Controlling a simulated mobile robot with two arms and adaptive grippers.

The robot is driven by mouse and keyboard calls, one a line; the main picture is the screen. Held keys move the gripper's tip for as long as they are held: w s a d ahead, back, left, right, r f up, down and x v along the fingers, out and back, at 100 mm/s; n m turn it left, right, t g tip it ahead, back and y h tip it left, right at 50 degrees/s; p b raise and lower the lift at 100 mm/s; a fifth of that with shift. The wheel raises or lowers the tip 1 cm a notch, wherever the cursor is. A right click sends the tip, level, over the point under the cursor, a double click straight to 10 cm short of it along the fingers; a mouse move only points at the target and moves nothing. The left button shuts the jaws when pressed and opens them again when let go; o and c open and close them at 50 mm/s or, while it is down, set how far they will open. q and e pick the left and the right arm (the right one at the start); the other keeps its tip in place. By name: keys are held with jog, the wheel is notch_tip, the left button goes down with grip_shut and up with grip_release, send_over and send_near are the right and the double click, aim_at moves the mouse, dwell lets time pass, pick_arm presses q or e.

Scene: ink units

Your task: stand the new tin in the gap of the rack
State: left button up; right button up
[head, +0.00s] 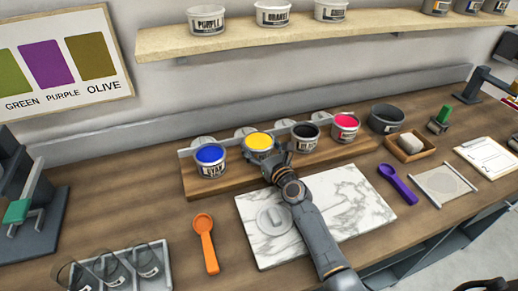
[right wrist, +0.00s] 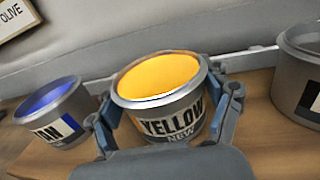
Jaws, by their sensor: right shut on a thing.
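The new tin (head: 259,141) is open, full of yellow and labelled "YELLOW NEW" in the right wrist view (right wrist: 172,122). My right gripper (head: 277,160) is shut around its sides. The tin is in the rack's row, between the blue-filled cyan tin (head: 210,160) and the black tin (head: 304,136), apart from both. Its rim looks about level with theirs. The rack (head: 205,187) is a wooden base with a pale back rail. The gripper hides the tin's foot, so I cannot tell whether it touches the base. My left gripper is not in view.
A magenta tin (head: 345,127) stands at the rack's right end, with a dark grey bowl (head: 387,118) beyond. A marble slab (head: 345,200) lies under my right arm. An orange scoop (head: 206,243) and a purple scoop (head: 398,184) lie either side.

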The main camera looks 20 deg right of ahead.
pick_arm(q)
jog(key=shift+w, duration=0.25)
pick_arm(e)
jog(key=shift+r, duration=0.1)
jog(key=o, duration=1.6)
jog(key=shift+c, duration=0.2)
jog(key=shift+s, duration=0.2)
jog(key=s, duration=0.4)
jog(key=s+d, duration=0.1)
jog(key=s, duration=0.2)
jog(key=s+d, duration=0.1)
jog(key=s, duration=0.3)
jog(key=shift+s, duration=0.3)
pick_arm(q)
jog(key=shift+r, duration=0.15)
